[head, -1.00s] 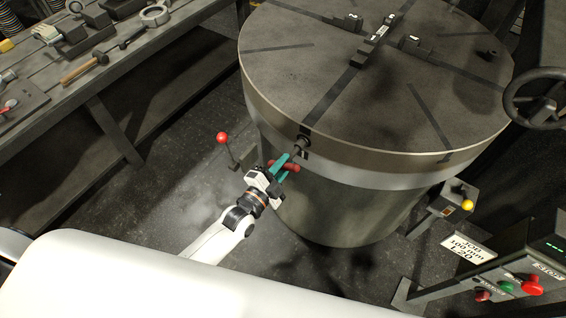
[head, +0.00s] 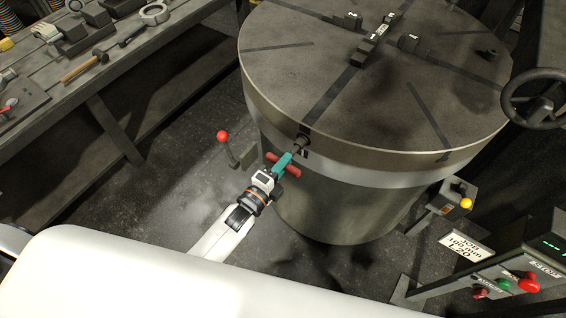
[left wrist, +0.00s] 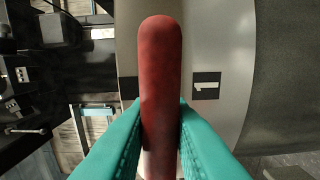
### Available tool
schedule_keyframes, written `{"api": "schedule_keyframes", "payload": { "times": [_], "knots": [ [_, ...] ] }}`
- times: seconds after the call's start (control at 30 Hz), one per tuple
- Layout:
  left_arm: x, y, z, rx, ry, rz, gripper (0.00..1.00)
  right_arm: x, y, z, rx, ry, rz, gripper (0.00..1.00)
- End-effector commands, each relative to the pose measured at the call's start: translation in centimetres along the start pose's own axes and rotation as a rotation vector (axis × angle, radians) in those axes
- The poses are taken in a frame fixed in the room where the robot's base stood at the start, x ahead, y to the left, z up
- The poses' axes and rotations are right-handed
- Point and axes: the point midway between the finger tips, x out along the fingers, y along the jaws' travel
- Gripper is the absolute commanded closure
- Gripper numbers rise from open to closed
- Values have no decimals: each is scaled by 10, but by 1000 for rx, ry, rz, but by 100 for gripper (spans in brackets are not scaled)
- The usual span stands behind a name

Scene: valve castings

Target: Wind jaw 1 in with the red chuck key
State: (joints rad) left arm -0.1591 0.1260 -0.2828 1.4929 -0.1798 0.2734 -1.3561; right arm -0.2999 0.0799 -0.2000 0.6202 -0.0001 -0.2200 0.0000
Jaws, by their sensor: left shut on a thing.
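The red chuck key (head: 291,171) sits with its shank at the screw socket in the rim of the round chuck table (head: 303,142). Its red cross handle also fills the middle of the left wrist view (left wrist: 160,70). My left gripper (head: 284,162), with teal fingers, is shut on the handle. In the left wrist view a label "1" (left wrist: 207,86) shows on the rim beside the key. Jaw 1 (head: 374,40) lies near the middle of the chuck face, on the slot running toward this socket. My right gripper is not in view.
A workbench with a hammer (head: 84,68) and other tools stands at the left. A red-knobbed lever (head: 223,138) rises left of the chuck.

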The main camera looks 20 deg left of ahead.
Motion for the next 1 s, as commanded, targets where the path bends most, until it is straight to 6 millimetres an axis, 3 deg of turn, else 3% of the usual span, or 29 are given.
{"api": "schedule_keyframes", "payload": {
  "times": [0.23, 1.0],
  "knots": [
    [-1, 3, 0, -3, 0, 6, 100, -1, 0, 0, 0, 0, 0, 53],
    [-40, 2, 0, -5, 0, 4, 100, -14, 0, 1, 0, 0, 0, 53]
  ]
}}
